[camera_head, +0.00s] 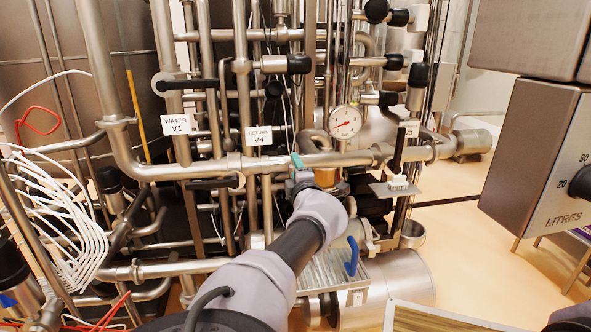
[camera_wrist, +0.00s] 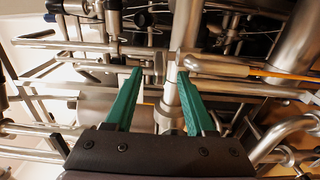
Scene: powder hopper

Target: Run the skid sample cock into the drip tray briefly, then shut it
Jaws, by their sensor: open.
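My gripper (camera_head: 298,163) reaches into the pipework of the skid, its teal fingertips near the horizontal pipe right of the V4 label. In the wrist view the two teal fingers of my gripper (camera_wrist: 159,74) are spread, with a vertical steel pipe (camera_wrist: 186,42) behind them near the right finger. I see nothing held. A blue lever handle (camera_head: 351,256) stands low right of my arm, and a black upright handle (camera_head: 398,150) stands above a small grey plate (camera_head: 385,190). I cannot tell which is the sample cock or which part is the drip tray.
Black-handled valves carry a WATER V1 label (camera_head: 176,125) and a RETURN V4 label (camera_head: 258,136). A round gauge (camera_head: 345,122) sits on the pipework. A steel box marked LITRES (camera_head: 545,165) stands at right. White cables (camera_head: 62,215) hang at left. Open floor shows at right.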

